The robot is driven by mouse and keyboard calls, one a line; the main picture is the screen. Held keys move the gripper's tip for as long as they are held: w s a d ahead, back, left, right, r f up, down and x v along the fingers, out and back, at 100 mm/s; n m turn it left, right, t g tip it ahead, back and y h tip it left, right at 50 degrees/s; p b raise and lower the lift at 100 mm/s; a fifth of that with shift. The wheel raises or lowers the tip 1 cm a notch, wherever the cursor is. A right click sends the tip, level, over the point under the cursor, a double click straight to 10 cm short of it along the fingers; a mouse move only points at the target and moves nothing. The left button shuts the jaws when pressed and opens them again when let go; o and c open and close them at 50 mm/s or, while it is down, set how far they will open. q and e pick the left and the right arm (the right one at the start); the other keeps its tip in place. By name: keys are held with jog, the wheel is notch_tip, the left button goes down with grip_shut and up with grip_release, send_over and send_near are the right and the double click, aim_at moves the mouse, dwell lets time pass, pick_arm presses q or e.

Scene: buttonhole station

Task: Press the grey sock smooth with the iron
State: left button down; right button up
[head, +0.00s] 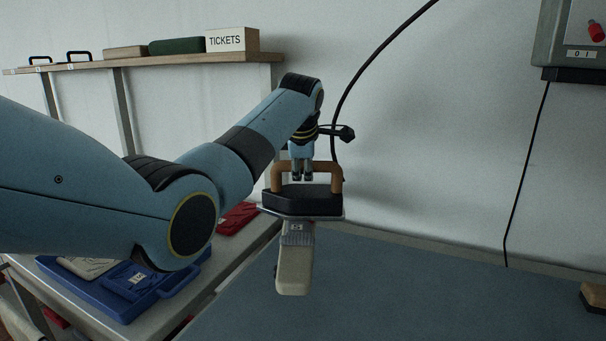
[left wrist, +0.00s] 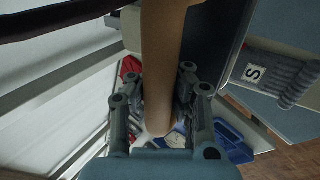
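The iron (head: 300,202) has a dark body, a pale metal sole and a brown handle (head: 336,178). My left gripper (head: 302,178) comes down on the handle from above. In the left wrist view its fingers (left wrist: 160,88) close on both sides of the brown handle (left wrist: 161,50). The cuff also shows in the left wrist view (left wrist: 288,78). Whether the iron's sole touches the sock is unclear. My right gripper is out of view.
A blue tray (head: 128,312) with folded items stands on the side table at left, with a red item (head: 238,217) nearby. A dark cable (head: 365,72) rises behind the iron. A wooden block (head: 594,298) sits at far right. The board's middle is clear.

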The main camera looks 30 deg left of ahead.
pick_arm(q)
jog(key=shift+w+a+r+b, duration=0.15)
jog(key=shift+w+a+b, duration=0.15)
jog(key=shift+w+b, duration=0.25)
jog(key=shift+w, duration=0.25)
jog(key=shift+s+p, duration=0.1)
jog(key=shift+p, duration=0.25)
jog(key=shift+s+d+p, duration=0.35)
jog(key=shift+s+p, duration=0.4)
jog(key=shift+p, duration=0.35)
jog(key=shift+s+d+p, duration=0.1)
jog(key=shift+s+p, duration=0.1)
jog(key=shift+p, duration=0.1)
jog(key=shift+s+d+p, duration=0.35)
jog(key=shift+s+p, duration=0.35)
jog(key=shift+p, duration=0.45)
jog(key=shift+s, duration=0.1)
jog(key=shift+s+d+p, duration=0.15)
jog(key=shift+p, duration=0.3)
jog(key=shift+s+d+p, duration=0.25)
jog(key=shift+s+p, duration=0.35)
jog(key=shift+p, duration=0.15)
